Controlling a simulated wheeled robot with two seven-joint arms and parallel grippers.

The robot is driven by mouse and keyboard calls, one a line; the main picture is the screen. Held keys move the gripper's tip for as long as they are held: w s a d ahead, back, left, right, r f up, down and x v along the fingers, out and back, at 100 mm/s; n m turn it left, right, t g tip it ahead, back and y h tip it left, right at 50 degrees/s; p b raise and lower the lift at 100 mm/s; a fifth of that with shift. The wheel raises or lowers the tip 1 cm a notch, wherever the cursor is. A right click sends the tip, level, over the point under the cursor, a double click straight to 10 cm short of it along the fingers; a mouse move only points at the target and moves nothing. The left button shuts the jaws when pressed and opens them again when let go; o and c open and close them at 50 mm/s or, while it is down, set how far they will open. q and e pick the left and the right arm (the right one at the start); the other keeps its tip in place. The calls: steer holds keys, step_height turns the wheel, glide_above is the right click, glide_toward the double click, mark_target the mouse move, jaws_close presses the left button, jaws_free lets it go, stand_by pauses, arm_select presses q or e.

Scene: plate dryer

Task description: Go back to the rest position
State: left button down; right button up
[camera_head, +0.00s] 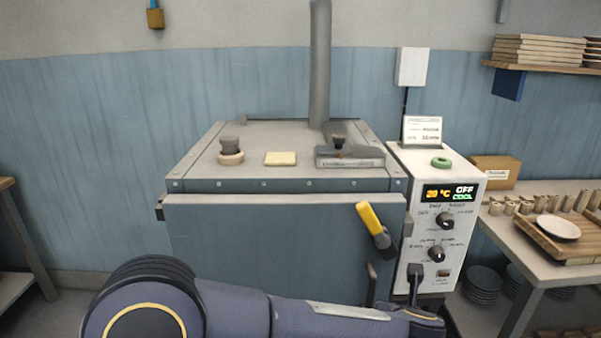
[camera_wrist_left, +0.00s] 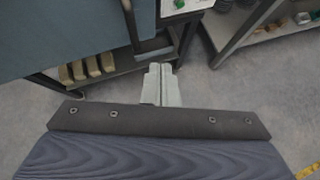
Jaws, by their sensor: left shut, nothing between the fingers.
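My left arm comes in from the left along the bottom of the head view and reaches right, in front of the dryer (camera_head: 270,235). In the left wrist view my left gripper (camera_wrist_left: 161,70) has its two pale fingers together, with nothing between them. It points at open space above the floor, beside a dark frame. My right arm and gripper do not show. The dryer's front door is closed, and its yellow handle (camera_head: 369,218) is tilted. The control box (camera_head: 405,210) on its right reads 20 °C, OFF and COOL.
A side table (camera_head: 515,232) at the right holds several small cups and a wooden tray (camera_head: 545,238) with a plate. Stacked dark plates (camera_head: 483,285) sit below. A table edge (camera_head: 25,245) stands at the far left.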

arm_select(q)
steer(key=w+a+r+m+t+h, duration=0.2)
steer(key=w+a+r+m+h, duration=0.15)
steer(key=a+r+m, duration=0.5)
steer(key=s+a+r+m+h, duration=0.1)
steer(key=s+a+r+m, duration=0.1)
steer(key=a+r+m, duration=0.3)
steer(key=s+a+r+m+h, duration=0.1)
steer(key=a+m, duration=0.2)
steer(key=a, duration=0.5)
steer(key=s+a+f+m+g+y, duration=0.2)
steer(key=s+a+f+m, duration=0.4)
steer(key=s, duration=0.5)
steer(key=s+a+f+m+g+y, duration=0.3)
steer(key=s+a+f+m+g, duration=0.1)
steer(key=s+a+f+m, duration=0.3)
steer(key=s+a+f, duration=0.2)
steer(key=s+a, duration=0.2)
steer(key=a, duration=0.1)
steer(key=shift+a+f, duration=0.35)
steer(key=shift+a, duration=0.05)
steer(key=shift+m, duration=0.25)
